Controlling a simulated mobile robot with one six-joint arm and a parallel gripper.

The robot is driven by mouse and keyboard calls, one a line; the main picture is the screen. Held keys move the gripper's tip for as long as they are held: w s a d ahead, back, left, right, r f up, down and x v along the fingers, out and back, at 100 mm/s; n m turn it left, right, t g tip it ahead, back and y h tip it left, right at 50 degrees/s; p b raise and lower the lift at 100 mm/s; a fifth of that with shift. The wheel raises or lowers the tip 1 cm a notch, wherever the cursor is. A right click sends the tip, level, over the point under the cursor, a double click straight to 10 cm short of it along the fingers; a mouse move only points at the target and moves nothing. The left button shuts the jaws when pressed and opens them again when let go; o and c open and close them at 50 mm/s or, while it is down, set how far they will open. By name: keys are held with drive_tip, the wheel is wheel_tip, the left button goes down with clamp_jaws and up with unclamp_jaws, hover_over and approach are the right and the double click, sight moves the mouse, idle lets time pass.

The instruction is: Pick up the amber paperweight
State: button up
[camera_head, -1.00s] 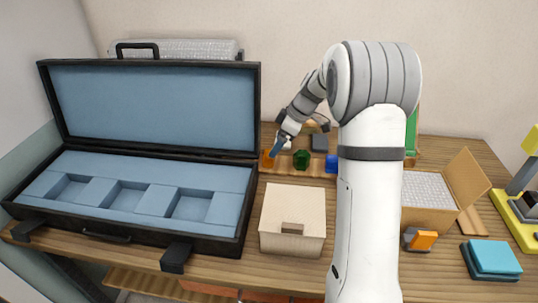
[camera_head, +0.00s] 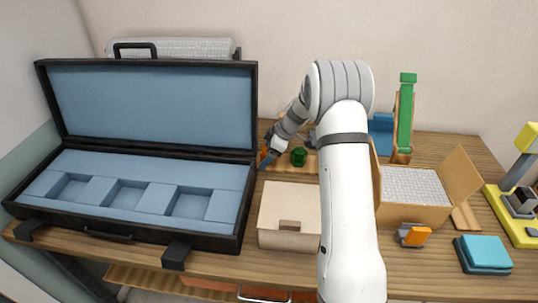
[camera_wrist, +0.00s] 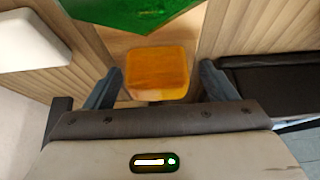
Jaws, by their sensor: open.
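The amber paperweight (camera_wrist: 157,72) sits between the two fingers of my gripper (camera_wrist: 160,88) in the wrist view. It is an orange block with rounded edges, and a small gap shows on each side of it. My gripper is open around it. In the head view, a sliver of the amber paperweight (camera_head: 264,153) shows beside my gripper (camera_head: 266,160), which partly hides it. It is on the wooden rack behind the beige box. The green paperweight (camera_head: 298,157) is just right of it, and also shows at the top of the wrist view (camera_wrist: 125,15).
An open black case (camera_head: 245,205) with blue foam and three recesses stands on the left. A closed beige box (camera_head: 288,212) is in front of the rack. An open cardboard box (camera_head: 412,213), an orange item (camera_head: 415,236) and teal pads (camera_head: 484,252) are on the right.

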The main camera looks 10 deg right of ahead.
drive_tip(key=shift+c, duration=0.3)
drive_tip(key=c, duration=1.1)
drive_tip(key=shift+c, duration=0.5)
drive_tip(key=shift+r, duration=0.2)
